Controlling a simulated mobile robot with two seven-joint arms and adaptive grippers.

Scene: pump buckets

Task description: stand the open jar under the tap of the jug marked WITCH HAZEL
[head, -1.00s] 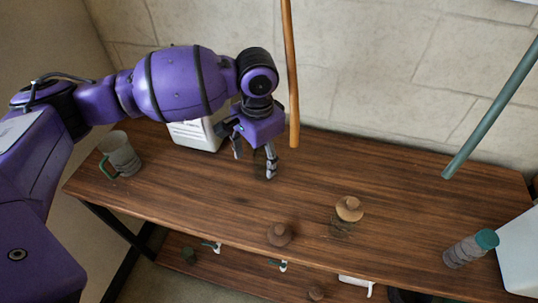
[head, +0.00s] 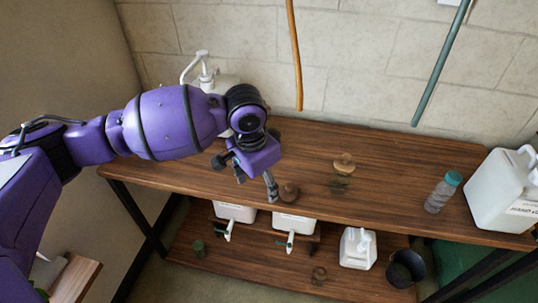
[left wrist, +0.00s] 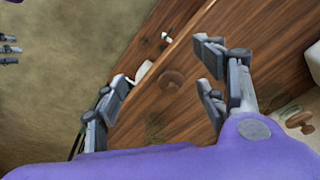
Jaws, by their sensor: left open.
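A faint clear outline (left wrist: 155,126), perhaps the open jar, shows on the wood between the fingers. A clear jar (head: 340,186) with a wooden lid stands further right. Two white tapped jugs, left (head: 236,212) and right (head: 295,222), stand under the bench top. Their labels are unreadable, so I cannot tell which is WITCH HAZEL. Grey fingers (left wrist: 9,54), possibly my right gripper's, show at the left wrist view's edge.
A teal-capped bottle (head: 440,196) and a large white jug (head: 498,195) stand at the bench's right. A pump container (head: 205,78) is partly behind my arm.

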